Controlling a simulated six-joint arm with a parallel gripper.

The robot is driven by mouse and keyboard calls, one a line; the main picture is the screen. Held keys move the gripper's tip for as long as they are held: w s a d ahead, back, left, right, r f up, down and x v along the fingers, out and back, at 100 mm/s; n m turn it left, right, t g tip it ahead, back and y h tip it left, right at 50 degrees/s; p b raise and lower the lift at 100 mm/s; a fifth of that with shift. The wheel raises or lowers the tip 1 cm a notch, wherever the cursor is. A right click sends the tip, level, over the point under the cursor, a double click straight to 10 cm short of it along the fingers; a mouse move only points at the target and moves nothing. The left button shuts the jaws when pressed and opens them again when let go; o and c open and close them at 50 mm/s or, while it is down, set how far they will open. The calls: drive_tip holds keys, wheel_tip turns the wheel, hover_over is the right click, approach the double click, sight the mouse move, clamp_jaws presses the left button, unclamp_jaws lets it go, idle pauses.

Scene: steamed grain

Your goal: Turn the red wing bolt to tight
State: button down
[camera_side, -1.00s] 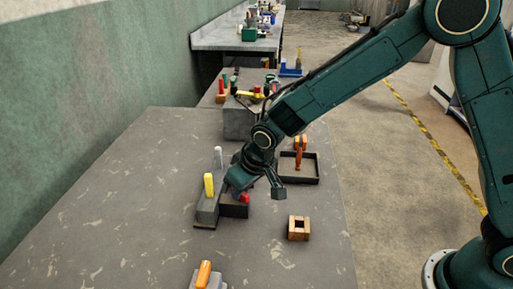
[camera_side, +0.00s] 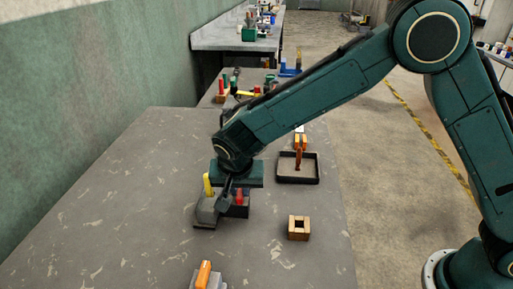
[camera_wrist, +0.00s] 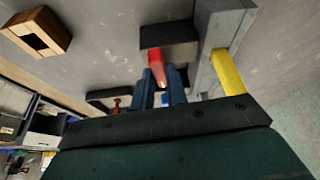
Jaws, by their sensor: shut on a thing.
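The red wing bolt (camera_side: 239,197) stands up from a dark block (camera_side: 238,211) beside a grey fixture (camera_side: 205,214). In the wrist view the bolt (camera_wrist: 156,66) sits between the tips of my two fingers. My gripper (camera_wrist: 161,86) is shut on it, and the palm is close above the fixture. In the side view one finger of my gripper (camera_side: 226,197) shows just left of the bolt. The bolt's lower end and any tightness mark cannot be made out.
A yellow handle (camera_side: 208,184) stands on the grey fixture, close to my gripper. A wooden block with a square hole (camera_side: 299,228) lies to the right. A black tray (camera_side: 298,183) stands behind it. An orange-handled item (camera_side: 203,273) is at the front. The left table area is clear.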

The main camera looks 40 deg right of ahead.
drive_tip(key=shift+m, duration=0.5)
drive_tip(key=shift+g, duration=0.3)
drive_tip(key=c, duration=1.4)
unclamp_jaws()
drive_tip(key=v, duration=1.4)
drive_tip(key=shift+a, duration=0.15)
drive_tip(key=shift+f, duration=0.15)
